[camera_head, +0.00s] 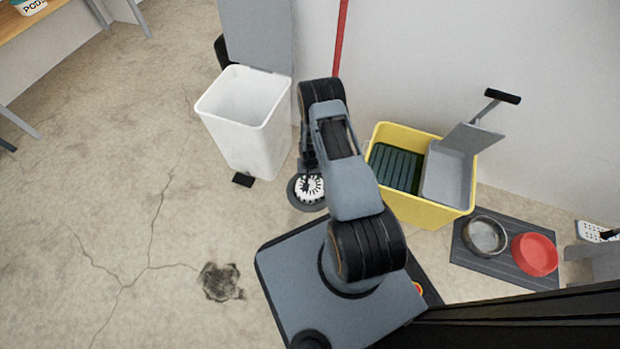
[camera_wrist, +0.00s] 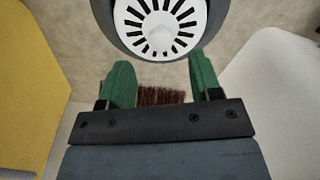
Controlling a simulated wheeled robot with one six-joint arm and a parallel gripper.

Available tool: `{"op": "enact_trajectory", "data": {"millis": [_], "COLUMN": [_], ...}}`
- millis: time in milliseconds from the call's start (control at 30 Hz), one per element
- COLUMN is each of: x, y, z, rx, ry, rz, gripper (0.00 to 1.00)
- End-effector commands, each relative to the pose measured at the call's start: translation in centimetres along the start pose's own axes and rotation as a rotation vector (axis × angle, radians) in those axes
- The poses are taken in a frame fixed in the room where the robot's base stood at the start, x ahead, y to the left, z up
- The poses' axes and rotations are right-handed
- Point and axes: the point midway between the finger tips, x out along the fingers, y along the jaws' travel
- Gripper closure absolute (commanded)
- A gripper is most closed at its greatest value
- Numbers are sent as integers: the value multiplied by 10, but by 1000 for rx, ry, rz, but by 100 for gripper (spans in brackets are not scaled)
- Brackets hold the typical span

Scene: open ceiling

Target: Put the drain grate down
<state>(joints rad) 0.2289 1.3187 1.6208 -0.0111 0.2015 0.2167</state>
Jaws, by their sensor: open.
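The drain grate (camera_head: 309,188) is a white slotted disc lying low at floor level within a dark grey round rim (camera_head: 301,205), between the white bin and the yellow bucket. In the wrist view the grate (camera_wrist: 160,22) is at the top, cut off by the frame edge, with the dark rim (camera_wrist: 124,42) around it. My gripper (camera_wrist: 159,62) is open, its two green fingers spread with nothing between them. The fingertips show just below the rim in the picture, apart from the grate. In the head view my arm hides part of the rim and the gripper.
A white bin (camera_head: 240,120) stands left of the grate. A yellow mop bucket (camera_head: 420,212) stands right. Brown bristles (camera_wrist: 160,96) show behind the fingers. A red pole (camera_head: 341,35) leans at the wall. A mat (camera_head: 500,262) holds two bowls.

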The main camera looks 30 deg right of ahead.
Motion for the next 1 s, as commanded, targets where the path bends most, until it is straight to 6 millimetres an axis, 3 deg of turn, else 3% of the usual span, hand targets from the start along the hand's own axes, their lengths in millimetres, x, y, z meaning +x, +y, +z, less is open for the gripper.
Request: {"op": "enact_trajectory", "data": {"millis": [33, 100, 433, 533, 667, 767, 867, 1000], "x": [-15, -26, -64, -94, -163, -230, -293, -370], "y": [0, 0, -2, -8, -21, -31, -39, -42], "z": [0, 0, -3, -11, -20, -16, -2, 34], "rx": [0, 0, -5, -23, -70, -117, -167, -235], "ry": [1, 1, 5, 20, 49, 74, 99, 133], "rz": [0, 0, -1, -4, -10, -16, -21, -30], "gripper": [42, 42, 42, 42, 42, 42, 42, 42]}}
